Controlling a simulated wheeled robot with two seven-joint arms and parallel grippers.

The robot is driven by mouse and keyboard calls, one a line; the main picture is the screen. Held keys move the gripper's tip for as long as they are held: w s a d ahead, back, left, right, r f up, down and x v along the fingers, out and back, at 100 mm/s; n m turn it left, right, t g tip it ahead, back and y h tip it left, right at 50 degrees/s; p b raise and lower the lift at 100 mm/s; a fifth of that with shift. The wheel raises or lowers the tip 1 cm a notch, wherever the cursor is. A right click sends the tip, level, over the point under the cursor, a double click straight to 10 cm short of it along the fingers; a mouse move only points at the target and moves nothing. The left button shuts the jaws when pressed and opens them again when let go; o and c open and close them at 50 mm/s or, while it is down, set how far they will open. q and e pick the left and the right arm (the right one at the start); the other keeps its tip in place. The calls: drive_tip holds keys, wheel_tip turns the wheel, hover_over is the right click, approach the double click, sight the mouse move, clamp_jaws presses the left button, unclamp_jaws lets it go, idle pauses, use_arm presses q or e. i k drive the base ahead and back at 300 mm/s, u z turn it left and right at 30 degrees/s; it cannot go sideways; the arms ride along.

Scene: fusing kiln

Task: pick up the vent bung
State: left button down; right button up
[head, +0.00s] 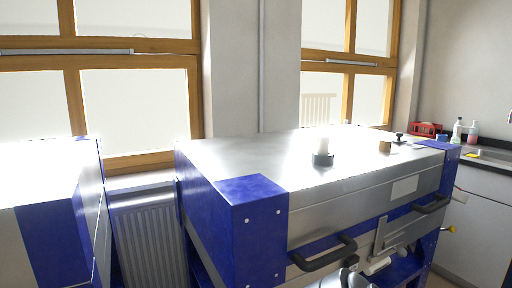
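On the steel lid of the kiln (260,158) stands a pale upright plug (322,145) in a dark round collar (322,159). Farther right on the lid are a small tan cylinder (385,147) and a small black knob (398,137). The pale plug looks most like the vent bung, but I cannot tell for sure which of these it is. Some grey and white parts low at the kiln's front are cut off by the bottom edge and unclear.
Black handles (322,256) and a latch plate (392,236) stick out from the kiln's front. Another blue-cornered steel unit (88,205) stands at left, with a radiator (150,236) in the gap. A counter with bottles (457,130) and a red rack (424,129) is at right.

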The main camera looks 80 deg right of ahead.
sight(322, 143)
drive_tip(key=z, duration=2.25)
